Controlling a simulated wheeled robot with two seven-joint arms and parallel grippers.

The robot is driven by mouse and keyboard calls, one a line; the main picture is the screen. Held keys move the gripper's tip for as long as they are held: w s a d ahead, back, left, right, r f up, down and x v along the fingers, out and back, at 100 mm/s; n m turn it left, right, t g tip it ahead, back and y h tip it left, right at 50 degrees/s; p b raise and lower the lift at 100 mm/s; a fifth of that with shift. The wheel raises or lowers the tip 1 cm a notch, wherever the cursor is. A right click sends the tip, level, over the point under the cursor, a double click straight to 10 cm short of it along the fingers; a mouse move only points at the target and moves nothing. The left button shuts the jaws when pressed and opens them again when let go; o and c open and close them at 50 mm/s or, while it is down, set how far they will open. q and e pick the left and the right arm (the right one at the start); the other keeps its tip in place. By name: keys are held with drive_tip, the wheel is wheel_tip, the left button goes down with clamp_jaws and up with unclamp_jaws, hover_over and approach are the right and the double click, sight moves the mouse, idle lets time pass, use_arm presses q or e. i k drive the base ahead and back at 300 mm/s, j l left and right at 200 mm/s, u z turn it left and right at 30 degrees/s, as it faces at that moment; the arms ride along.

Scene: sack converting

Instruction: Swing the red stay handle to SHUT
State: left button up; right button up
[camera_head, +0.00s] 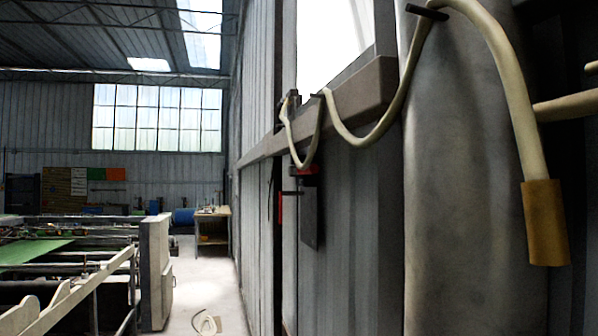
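A small red part (308,171) shows at the top of a dark hanging plate (309,215) on the grey panelled wall at centre. A thin red strip (280,207) stands upright just left of it, by a short dark bar (291,193). I cannot tell which red piece is the stay handle, and no SHUT marking is legible. Neither of my grippers is in view.
A cream hose (372,137) loops along the wall ledge and hangs at right with a tan end (545,222). A grey column (455,190) stands at right. Machinery with a green sheet (35,250) is at left. A pale floor aisle (205,285) runs between, with a small coil on it.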

sight(293, 171)
drive_tip(key=k, duration=0.45)
drive_tip(key=i+j+u, duration=0.2)
drive_tip(key=i+j, duration=0.4)
drive_tip(key=i+j+u, duration=0.15)
drive_tip(key=i+j, duration=0.35)
drive_tip(key=i, duration=0.2)
drive_tip(key=k+j+u, duration=0.1)
drive_tip(key=k+j, duration=0.05)
